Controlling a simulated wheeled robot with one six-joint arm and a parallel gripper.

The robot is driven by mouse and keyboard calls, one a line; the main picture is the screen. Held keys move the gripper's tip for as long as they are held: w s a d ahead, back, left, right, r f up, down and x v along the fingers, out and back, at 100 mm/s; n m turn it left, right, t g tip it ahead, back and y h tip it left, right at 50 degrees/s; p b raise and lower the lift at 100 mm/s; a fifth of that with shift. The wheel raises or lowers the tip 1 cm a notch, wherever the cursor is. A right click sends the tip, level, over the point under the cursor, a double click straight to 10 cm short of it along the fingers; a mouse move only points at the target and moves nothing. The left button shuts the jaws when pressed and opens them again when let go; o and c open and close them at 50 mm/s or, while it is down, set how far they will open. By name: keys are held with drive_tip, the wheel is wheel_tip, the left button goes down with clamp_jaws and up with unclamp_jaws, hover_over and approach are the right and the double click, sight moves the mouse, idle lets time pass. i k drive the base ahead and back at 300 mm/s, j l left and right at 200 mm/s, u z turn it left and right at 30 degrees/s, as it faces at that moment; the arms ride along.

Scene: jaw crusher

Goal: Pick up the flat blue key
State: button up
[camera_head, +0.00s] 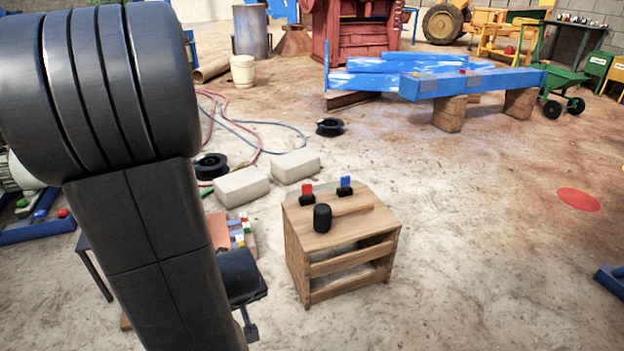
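The flat blue key (345,181) stands upright in a small black holder (345,191) on top of a wooden stool-like stand (334,230). A flat red key (306,188) stands in a similar black holder to its left. My dark arm fills the left of the view. My gripper (247,318) is partly visible low beside the arm, left of the stand and apart from the blue key. Much of it is hidden behind the arm, and its opening cannot be made out.
A mallet with a black head (322,218) and wooden handle (352,209) lies on the stand in front of the keys. Two pale blocks (241,186) and a black cable reel (330,127) lie behind. The floor right of the stand is clear around a red disc (578,200).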

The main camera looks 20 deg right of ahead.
sight(344, 185)
drive_tip(key=i+l, duration=0.25)
drive_tip(key=l, duration=0.25)
drive_tip(key=i+l+z, duration=0.1)
drive_tip(key=l, duration=0.35)
drive_tip(key=i+l, duration=0.4)
drive_tip(key=i+l+z, duration=0.1)
drive_tip(key=i+l, duration=0.15)
drive_tip(key=l, duration=0.25)
